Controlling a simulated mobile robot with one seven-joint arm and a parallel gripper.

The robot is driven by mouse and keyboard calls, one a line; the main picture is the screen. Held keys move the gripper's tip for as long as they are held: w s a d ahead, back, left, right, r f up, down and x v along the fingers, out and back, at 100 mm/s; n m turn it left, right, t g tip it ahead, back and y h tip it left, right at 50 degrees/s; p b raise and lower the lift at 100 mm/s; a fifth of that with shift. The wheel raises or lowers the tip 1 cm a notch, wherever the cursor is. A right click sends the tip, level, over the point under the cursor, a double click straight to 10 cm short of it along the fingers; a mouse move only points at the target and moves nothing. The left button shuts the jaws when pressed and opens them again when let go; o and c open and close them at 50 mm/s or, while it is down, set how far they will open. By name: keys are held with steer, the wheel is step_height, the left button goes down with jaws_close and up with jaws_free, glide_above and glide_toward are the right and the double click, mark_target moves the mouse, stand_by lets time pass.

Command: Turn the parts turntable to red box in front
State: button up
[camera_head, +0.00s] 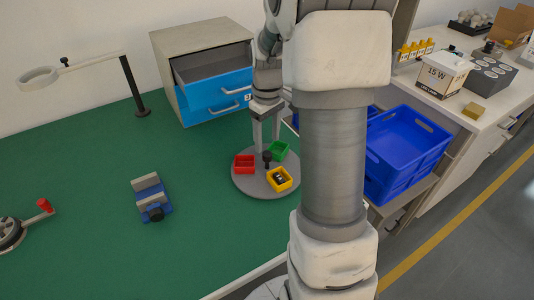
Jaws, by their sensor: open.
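The parts turntable (254,188) is a round grey disc on the green bench top. It carries a red box (244,165) on its left, a yellow box (280,178) at its front right with small dark parts in it, and a green box (279,149) at its back right. A dark knob (267,157) stands near its middle. My gripper (267,150) points down over the turntable, open, with its fingers on either side of the knob or just behind it; I cannot tell whether they touch anything. My arm hides the area to the right.
A cabinet (195,50) with an open upper drawer and blue fronts stands behind. A small blue vise (152,198) and a lamp (131,80) are to the left. Blue crates (408,150) stand right of my arm. The green bench top (90,150) is mostly clear at left.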

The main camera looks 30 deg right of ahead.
mark_target(267, 153)
step_height(267, 153, down, 5)
steer(key=shift+f+b, duration=0.1)
steer(key=shift+b, duration=0.25)
jaws_close()
stand_by(1.3)
